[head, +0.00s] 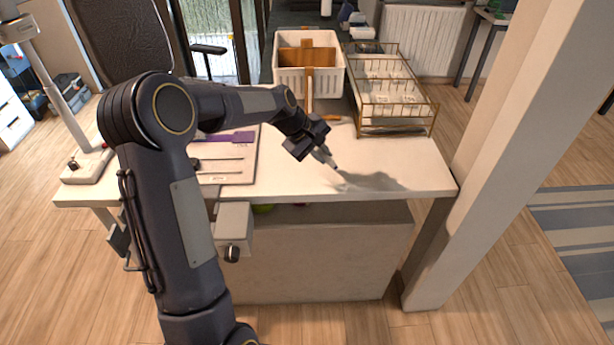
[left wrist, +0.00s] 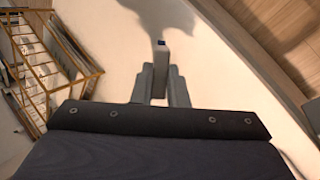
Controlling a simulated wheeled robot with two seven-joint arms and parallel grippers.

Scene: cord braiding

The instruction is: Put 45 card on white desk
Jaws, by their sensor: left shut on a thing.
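My left gripper (head: 327,160) reaches over the front right part of the white desk (head: 405,178). The card points away from the wrist, over the bare desk top (left wrist: 105,35). I cannot read a number on it. In the head view it is too small to tell apart from the fingertips. A shadow lies on the desk just right of the gripper. My right gripper is not in view.
A brass wire rack (head: 434,112) with pale cards stands at the back right of the desk, also in the left wrist view (left wrist: 92,75). A white basket (head: 284,84) is behind. A board (head: 243,176) lies left. A pillar (head: 505,140) stands beyond the right edge.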

